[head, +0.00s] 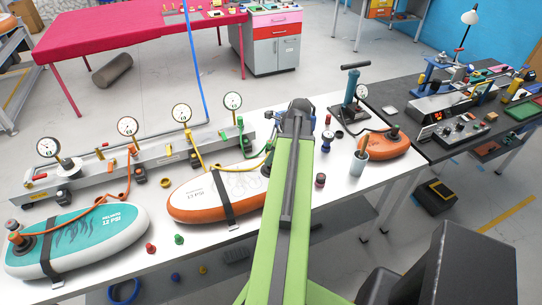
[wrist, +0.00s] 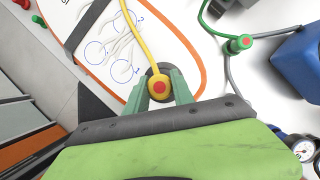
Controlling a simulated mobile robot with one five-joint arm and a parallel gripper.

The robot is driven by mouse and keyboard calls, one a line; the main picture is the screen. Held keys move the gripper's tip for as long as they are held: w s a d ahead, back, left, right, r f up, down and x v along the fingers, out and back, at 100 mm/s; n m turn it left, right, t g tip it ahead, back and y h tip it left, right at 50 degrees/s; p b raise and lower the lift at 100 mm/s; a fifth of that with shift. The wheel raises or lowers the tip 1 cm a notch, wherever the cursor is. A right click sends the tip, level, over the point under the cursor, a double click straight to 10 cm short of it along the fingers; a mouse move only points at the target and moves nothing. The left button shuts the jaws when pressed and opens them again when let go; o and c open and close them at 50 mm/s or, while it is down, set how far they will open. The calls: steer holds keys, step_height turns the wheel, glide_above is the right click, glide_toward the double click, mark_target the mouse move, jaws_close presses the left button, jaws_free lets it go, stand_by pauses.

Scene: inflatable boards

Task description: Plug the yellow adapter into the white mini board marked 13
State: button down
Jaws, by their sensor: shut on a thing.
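The white mini board (head: 215,192) with an orange rim lies on the white table, a dark strap across it. My gripper (wrist: 160,92) is shut on the yellow adapter (wrist: 160,85), which has a red centre and a yellow hose (wrist: 133,28). The adapter is over the valve; I cannot tell whether it is seated. In the head view my green arm hides the gripper and the board's right end.
A teal board (head: 75,240) lies at left and an orange one (head: 382,150) at right. Gauges stand along the grey manifold (head: 110,165) behind. A green adapter (wrist: 240,43) is to the right in the wrist view. Small caps (head: 179,239) lie near the front edge.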

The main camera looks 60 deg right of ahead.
steer(key=shift+f+b, duration=1.15)
steer(key=shift+f, duration=0.1)
steer(key=c, duration=1)
jaws_free()
steer(key=p+v, duration=1.6)
steer(key=v, duration=0.1)
steer(key=shift+r, duration=0.25)
